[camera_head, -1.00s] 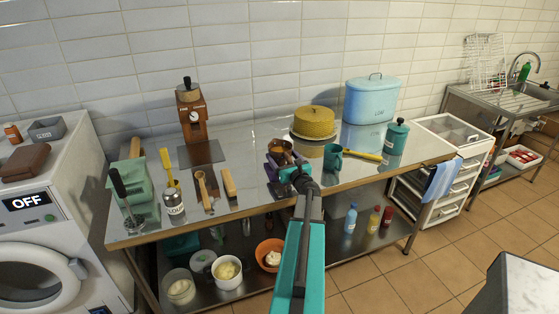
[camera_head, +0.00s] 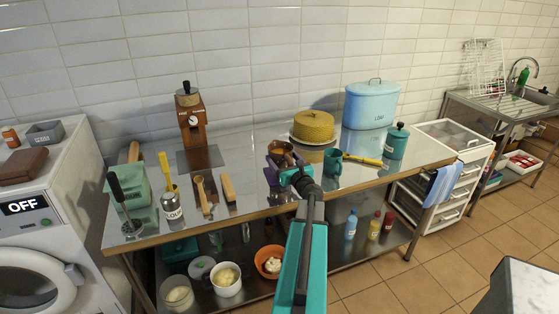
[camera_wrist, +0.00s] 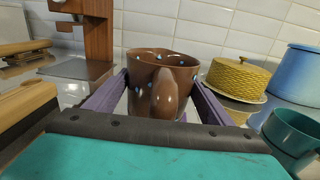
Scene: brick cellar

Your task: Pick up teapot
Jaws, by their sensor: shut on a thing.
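The teapot (camera_wrist: 163,85) is brown with pale spots and an open top. In the wrist view it sits upright between the two purple fingers of my gripper (camera_wrist: 155,100), its handle towards the camera. My gripper is shut on it, one finger on each side. In the head view the teapot (camera_head: 281,151) shows small above the steel table (camera_head: 245,165), partly hidden by my gripper (camera_head: 281,168). I cannot tell whether its base touches the table.
A teal mug (camera_head: 332,162) stands close on the right, with a yellow cake dome (camera_head: 312,127) behind. A blue bin (camera_head: 371,104) and teal canister (camera_head: 396,142) stand farther right.

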